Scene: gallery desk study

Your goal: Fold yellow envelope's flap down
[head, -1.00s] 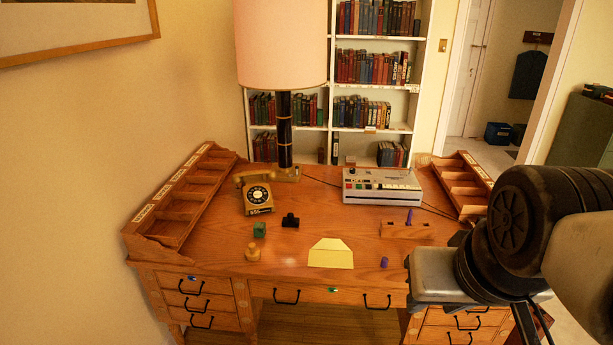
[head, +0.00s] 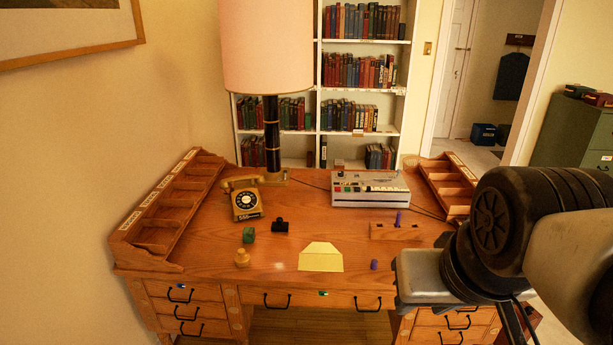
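The yellow envelope (head: 321,263) lies flat near the front edge of the wooden desk, about the middle of its width. Its flap (head: 322,247) is open and points away toward the back of the desk, forming a tapered upper part. My arm shows at the right of the head view, in front of the desk's right end. The fingers of my gripper cannot be made out, so its opening is hidden. Nothing of mine touches the envelope.
Near the envelope are a yellow knobbed piece (head: 242,258), a green cube (head: 249,235), a black object (head: 280,225) and a purple piece (head: 374,265). Behind stand a telephone (head: 246,203), a lamp (head: 272,140), a grey machine (head: 370,189) and a wooden block (head: 396,232).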

